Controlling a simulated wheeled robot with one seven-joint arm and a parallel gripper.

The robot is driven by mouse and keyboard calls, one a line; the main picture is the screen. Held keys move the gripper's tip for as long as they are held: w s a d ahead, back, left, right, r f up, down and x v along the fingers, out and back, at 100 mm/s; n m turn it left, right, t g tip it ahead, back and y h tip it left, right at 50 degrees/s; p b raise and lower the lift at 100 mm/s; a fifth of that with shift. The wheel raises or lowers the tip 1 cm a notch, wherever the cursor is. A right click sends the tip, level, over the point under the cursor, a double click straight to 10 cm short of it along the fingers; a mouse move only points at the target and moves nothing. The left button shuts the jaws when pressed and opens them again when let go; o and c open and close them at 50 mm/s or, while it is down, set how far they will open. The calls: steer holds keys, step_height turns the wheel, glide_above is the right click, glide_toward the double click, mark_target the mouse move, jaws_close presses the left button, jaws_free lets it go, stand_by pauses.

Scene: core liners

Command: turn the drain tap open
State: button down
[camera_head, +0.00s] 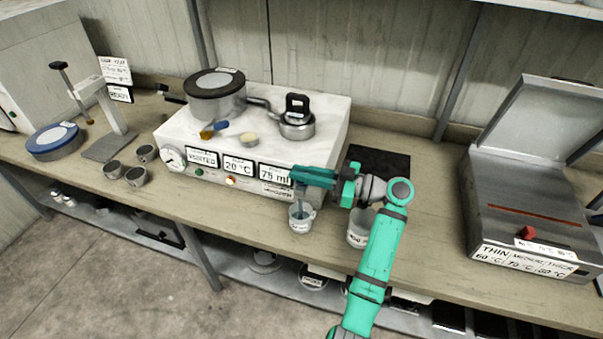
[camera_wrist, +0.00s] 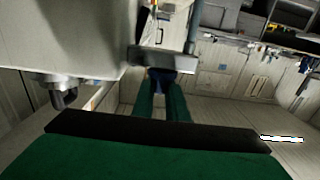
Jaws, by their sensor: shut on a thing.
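My gripper (camera_head: 302,182) is at the front right corner of the white machine (camera_head: 335,125), above a small labelled cup (camera_head: 301,225). In the wrist view its green fingers (camera_wrist: 163,95) close on a small dark blue piece (camera_wrist: 160,77) just under a grey metal part, which I take to be the drain tap's handle. In the head view my gripper hides the tap, so its turn angle cannot be read. A metal spout with a dark nozzle (camera_wrist: 62,92) shows at the left of the wrist view.
A larger cup (camera_head: 356,236) stands right of the small one, close to my arm. A blue-levered brass valve (camera_head: 214,129), a lidded pot (camera_head: 216,104) and a round weight (camera_head: 297,124) are on the machine. A grey lidded box (camera_head: 530,205) stands at the right.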

steer(key=shift+d+r, duration=0.1)
steer(key=shift+d, duration=0.15)
steer(key=c, duration=1.8)
jaws_free()
steer(key=shift+o, duration=0.2)
steer(key=shift+a, duration=0.1)
steer(key=v, duration=1.1)
steer(key=shift+a, duration=0.1)
